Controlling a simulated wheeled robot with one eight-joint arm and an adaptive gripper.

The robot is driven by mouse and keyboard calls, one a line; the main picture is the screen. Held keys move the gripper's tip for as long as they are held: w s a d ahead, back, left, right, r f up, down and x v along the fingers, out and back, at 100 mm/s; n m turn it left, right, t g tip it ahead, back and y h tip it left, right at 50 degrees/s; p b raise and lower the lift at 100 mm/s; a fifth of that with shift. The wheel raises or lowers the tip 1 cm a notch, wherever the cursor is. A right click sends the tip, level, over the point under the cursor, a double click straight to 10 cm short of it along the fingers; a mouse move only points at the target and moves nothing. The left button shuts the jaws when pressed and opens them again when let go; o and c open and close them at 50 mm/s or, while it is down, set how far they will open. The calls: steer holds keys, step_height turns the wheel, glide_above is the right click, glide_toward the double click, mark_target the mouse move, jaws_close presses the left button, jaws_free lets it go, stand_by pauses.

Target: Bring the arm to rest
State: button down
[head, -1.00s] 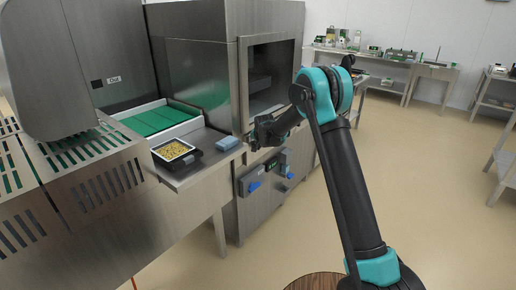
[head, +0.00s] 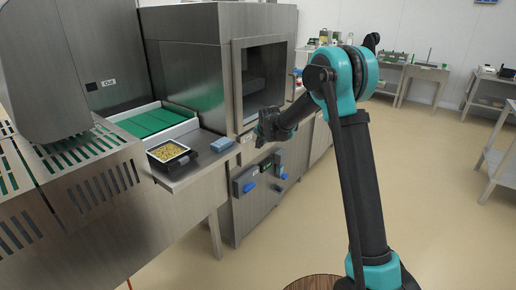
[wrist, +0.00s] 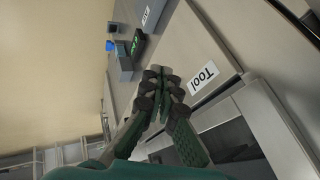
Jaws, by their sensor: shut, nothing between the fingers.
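My arm, black and teal, rises from the lower right in the head view. A label reading "Tool" (wrist: 204,77) on the machine's steel face lies just past the fingertips.
A black tray of yellow food (head: 168,152) and a blue block (head: 221,144) stand on the steel shelf. Benches (head: 411,75) line the back wall.

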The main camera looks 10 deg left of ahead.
steer(key=s+d+r+n+g+h, duration=0.1)
steer(key=s+d+r, duration=0.1)
steer(key=s+d, duration=0.8)
steer(key=s+d+r+n, duration=0.1)
steer(key=s+d+r, duration=0.1)
steer(key=s+d, duration=0.8)
steer(key=s+d+f+n, duration=0.1)
steer(key=s+d, duration=0.3)
steer(key=s, duration=0.4)
steer(key=s+d+f+n+g+h, duration=0.1)
steer(key=s+d+f, duration=0.2)
steer(key=s, duration=0.6)
steer(key=s+d+f, duration=0.3)
steer(key=s+d, duration=0.1)
steer(key=s, duration=0.4)
steer(key=shift+s+d+n+g+h, duration=0.3)
steer(key=shift+n+g, duration=0.1)
